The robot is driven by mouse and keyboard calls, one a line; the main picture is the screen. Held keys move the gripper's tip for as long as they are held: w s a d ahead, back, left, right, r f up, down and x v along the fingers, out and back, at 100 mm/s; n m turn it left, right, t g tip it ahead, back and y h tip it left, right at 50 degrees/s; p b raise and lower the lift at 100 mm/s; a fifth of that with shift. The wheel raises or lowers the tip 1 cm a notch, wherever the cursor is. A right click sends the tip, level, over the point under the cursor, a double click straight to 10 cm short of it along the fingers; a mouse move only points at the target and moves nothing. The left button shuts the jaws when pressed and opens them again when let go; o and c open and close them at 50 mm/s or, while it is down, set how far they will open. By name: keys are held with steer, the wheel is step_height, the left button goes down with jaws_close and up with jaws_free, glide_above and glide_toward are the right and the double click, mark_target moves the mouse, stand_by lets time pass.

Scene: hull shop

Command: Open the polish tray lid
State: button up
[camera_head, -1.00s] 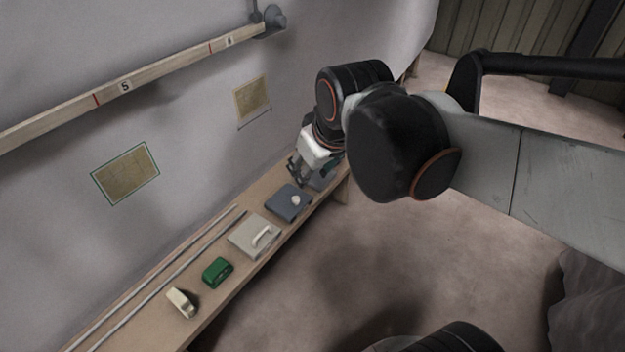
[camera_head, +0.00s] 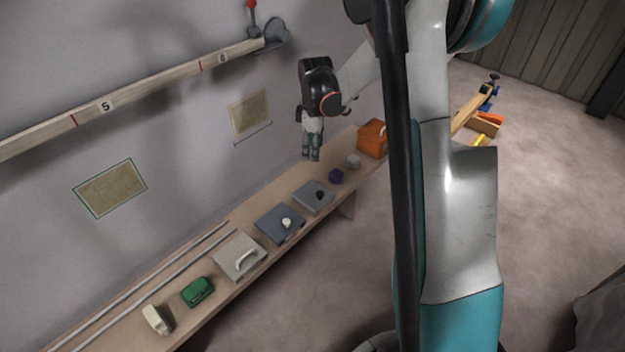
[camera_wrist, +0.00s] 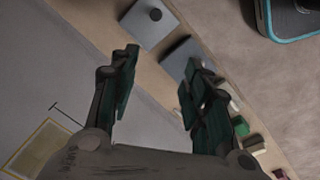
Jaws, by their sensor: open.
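Three flat square lids or trays lie in a row on the wall bench (camera_head: 222,305): a pale grey one (camera_head: 232,262) with a white bar handle, a blue-grey one (camera_head: 274,228) with a white knob, and a grey one (camera_head: 309,203) with a dark knob. I cannot tell which is the polish tray. My gripper (camera_head: 312,158) hangs above the bench, fingers down, open and empty, touching no lid. In the wrist view, the open fingers (camera_wrist: 160,88) point toward the bench. The dark-knobbed lid (camera_wrist: 143,32) lies beyond them, and the blue-grey lid (camera_wrist: 178,62) is partly hidden by one finger.
A purple block (camera_head: 336,177), a white block (camera_head: 353,161) and an orange box (camera_head: 372,138) stand farther along the bench. A green block (camera_head: 198,291), a cream block (camera_head: 157,320) and thin rods lie at the near end. A wall rail (camera_head: 130,98) runs above.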

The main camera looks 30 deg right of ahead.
mark_target(320, 192)
steer(key=d+f+b, duration=0.1)
steer(key=f, duration=0.7)
steer(key=w+d+f+n+g+b, duration=0.1)
steer(key=f, duration=0.7)
steer(key=w+d+f+n+b, duration=0.1)
steer(key=d+f+b, duration=0.1)
steer(key=f, duration=0.6)
steer(key=shift+w+d, duration=0.1)
steer(key=shift+w, duration=0.1)
